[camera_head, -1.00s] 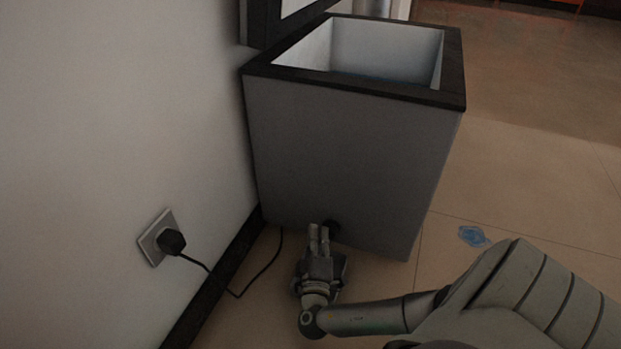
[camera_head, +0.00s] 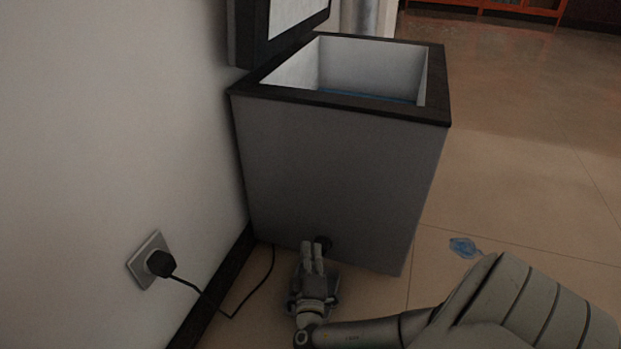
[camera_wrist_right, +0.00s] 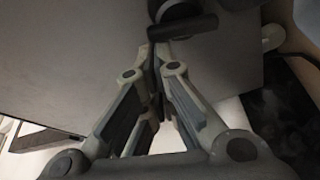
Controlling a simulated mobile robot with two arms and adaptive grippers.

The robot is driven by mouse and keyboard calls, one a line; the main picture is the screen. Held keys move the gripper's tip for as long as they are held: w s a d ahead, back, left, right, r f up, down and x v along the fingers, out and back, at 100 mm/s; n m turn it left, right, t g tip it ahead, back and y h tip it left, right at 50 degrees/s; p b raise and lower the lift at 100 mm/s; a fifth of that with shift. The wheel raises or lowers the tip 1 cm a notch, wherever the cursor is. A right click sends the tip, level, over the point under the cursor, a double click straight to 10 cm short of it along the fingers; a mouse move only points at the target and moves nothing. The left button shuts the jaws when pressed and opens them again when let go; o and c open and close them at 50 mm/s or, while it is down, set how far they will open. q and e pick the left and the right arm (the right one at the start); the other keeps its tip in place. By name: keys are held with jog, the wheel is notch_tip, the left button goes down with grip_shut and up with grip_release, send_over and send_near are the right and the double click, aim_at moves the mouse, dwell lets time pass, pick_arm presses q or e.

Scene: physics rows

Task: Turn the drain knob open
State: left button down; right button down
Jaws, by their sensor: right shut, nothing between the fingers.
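The drain knob (camera_head: 323,242) is a small dark round piece low on the front of the grey chest freezer (camera_head: 335,170). In the right wrist view the knob (camera_wrist_right: 182,24) shows a dark bar across a round base at the top of the picture. My right gripper (camera_head: 312,246) is at the knob, just left of it in the head view. In the wrist view its fingertips (camera_wrist_right: 157,62) are together, empty, just below the bar; I cannot tell whether they touch it. My left gripper is out of view.
The freezer lid (camera_head: 280,25) stands open. A wall is close on the left, with a plugged-in socket (camera_head: 150,260) and a black cable (camera_head: 235,305) hanging to the floor. A blue flat item (camera_head: 465,247) lies on the floor at right. The floor there is otherwise clear.

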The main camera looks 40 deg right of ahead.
jog(key=shift+s+d+r+p, duration=0.15)
jog(key=shift+s+p, duration=0.15)
jog(key=shift+s, duration=0.1)
jog(key=shift+s+d+f, duration=0.1)
jog(key=shift+s+d, duration=0.2)
jog(key=shift+s, duration=0.25)
jog(key=shift+s+d+f, duration=0.1)
jog(key=shift+s+d, duration=0.15)
jog(key=shift+s, duration=0.25)
jog(key=shift+s+d+f, duration=0.15)
jog(key=shift+s+f, duration=0.05)
dwell(0.4)
jog(key=shift+r, duration=0.1)
dwell(1.3)
